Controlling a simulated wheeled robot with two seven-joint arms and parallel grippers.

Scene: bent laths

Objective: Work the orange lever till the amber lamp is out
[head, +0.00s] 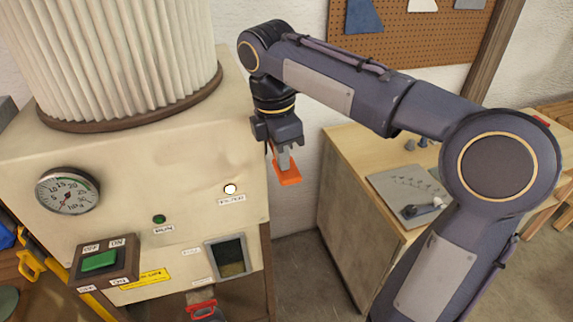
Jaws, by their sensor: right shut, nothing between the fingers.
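The orange lever (288,174) sticks out at the right side of the cream machine, its flat end showing below my right gripper. My right gripper (284,161) is shut and empty, pointing down with its fingertips at the lever's upper part. I cannot tell whether they touch it. The fingers hide part of the lever. A round lamp (230,189) on the machine's front glows bright, almost white, above a small label. My left gripper is not in view.
The cream machine (130,160) carries a pleated filter drum (120,60), a dial gauge (68,191), a small green lamp (159,219) and a green switch (99,261). A red handle (201,307) is low in front. A wooden cabinet (345,200) stands to the right.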

